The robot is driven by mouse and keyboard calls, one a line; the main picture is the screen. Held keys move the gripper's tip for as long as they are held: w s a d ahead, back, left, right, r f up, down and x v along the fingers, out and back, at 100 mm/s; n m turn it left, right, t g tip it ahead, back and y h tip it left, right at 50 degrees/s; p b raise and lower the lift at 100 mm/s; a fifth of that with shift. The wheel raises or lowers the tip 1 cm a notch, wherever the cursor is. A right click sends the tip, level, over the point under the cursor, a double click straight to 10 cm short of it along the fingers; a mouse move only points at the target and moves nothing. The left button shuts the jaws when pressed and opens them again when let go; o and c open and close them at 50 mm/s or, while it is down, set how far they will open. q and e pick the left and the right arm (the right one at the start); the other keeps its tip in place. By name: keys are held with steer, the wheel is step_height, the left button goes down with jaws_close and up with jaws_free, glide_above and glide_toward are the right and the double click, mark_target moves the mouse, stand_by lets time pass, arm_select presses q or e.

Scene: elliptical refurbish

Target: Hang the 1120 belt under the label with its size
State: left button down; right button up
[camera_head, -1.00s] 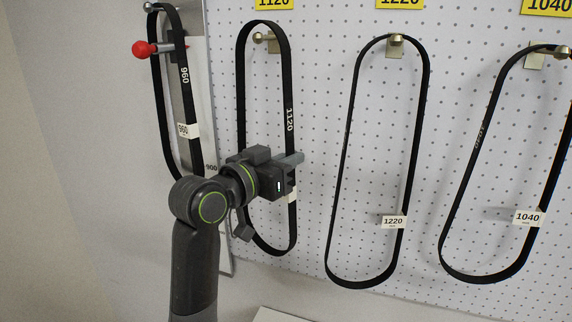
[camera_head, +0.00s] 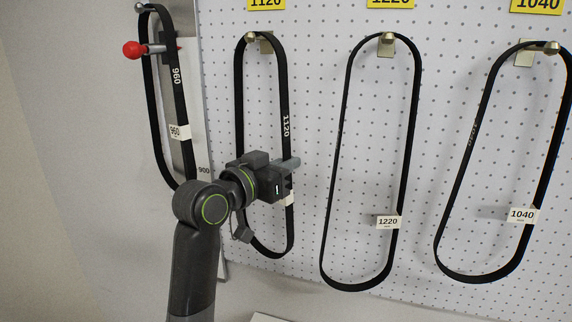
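The 1120 belt (camera_head: 286,126) is a black loop with its size printed in white. It hangs upright on the pegboard under the yellow 1120 label (camera_head: 266,3), its top at the brass hook (camera_head: 252,37). My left gripper (camera_head: 287,164) is on the right strand of this belt at mid-height and looks shut on it. The gripper body hides part of the strand and of the belt's white tag. My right gripper is not in view.
The 1220 belt (camera_head: 325,205) and the 1040 belt (camera_head: 462,185) hang on hooks to the right. Bare pegboard (camera_head: 310,100) lies between the 1120 and 1220 belts.

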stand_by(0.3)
arm_select(q)
steer(key=c, duration=1.5)
jaws_free()
steer(key=shift+c, duration=0.2)
